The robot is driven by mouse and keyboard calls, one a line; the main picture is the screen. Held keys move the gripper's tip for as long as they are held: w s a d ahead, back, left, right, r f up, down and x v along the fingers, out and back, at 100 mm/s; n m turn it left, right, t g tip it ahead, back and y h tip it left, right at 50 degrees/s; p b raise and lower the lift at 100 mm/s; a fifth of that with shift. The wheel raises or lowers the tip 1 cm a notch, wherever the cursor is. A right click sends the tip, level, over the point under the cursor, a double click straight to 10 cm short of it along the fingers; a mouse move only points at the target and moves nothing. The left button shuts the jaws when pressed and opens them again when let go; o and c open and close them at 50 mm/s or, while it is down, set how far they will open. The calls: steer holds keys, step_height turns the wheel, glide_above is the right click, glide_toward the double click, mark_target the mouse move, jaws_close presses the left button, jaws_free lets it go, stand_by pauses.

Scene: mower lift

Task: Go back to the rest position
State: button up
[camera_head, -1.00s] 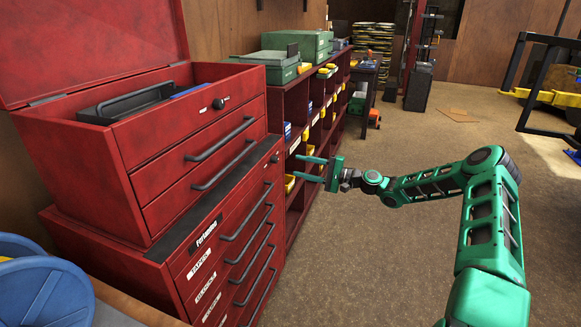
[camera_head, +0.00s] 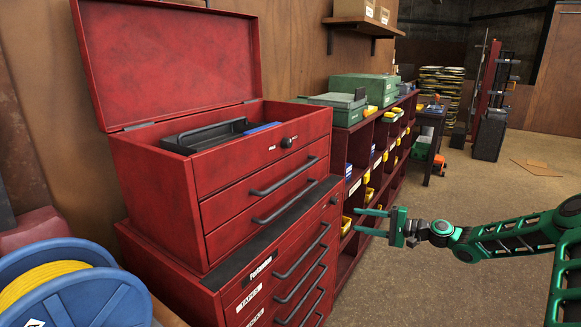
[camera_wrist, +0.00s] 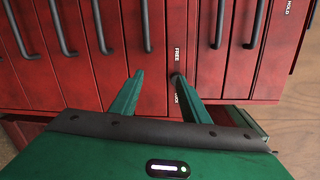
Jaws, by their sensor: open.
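My gripper (camera_head: 378,223) is at the end of my green arm, right of the red tool chest (camera_head: 255,165). Its two fingers are apart and nothing is between them. In the wrist view my gripper (camera_wrist: 158,90) points at the red drawer fronts (camera_wrist: 100,45) with dark handles. I cannot tell from this view how close the fingertips are to the drawers. The chest's lid is up, and a black tray and a blue item lie in its open top. The drawers I can see look shut.
Behind my gripper runs a low red shelf (camera_head: 365,185) with yellow bins and green cases (camera_head: 362,88) on top. A blue reel (camera_head: 75,290) with yellow cord stands at the lower left. The brown floor (camera_head: 480,195) to the right is open.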

steer(key=s+a+f+n+g+h, duration=0.1)
steer(key=s+n+g+h, duration=0.15)
steer(key=s, duration=0.45)
steer(key=s+f+n+g+h, duration=0.2)
steer(key=s+g+h, duration=0.2)
steer(key=s, duration=0.3)
steer(key=s+d+r+g+h, duration=0.1)
steer(key=s+d+r+h, duration=0.4)
steer(key=s, duration=0.7)
steer(key=s+d+r+g+h, duration=0.1)
steer(key=s+d+r+h, duration=0.1)
steer(key=s+d+r, duration=0.75)
steer(key=s+a+m, duration=0.2)
steer(key=s, duration=1.7)
steer(key=shift+s+a+r+h, duration=0.15)
steer(key=shift+s+r+h, duration=0.15)
steer(key=shift+s+h, duration=0.05)
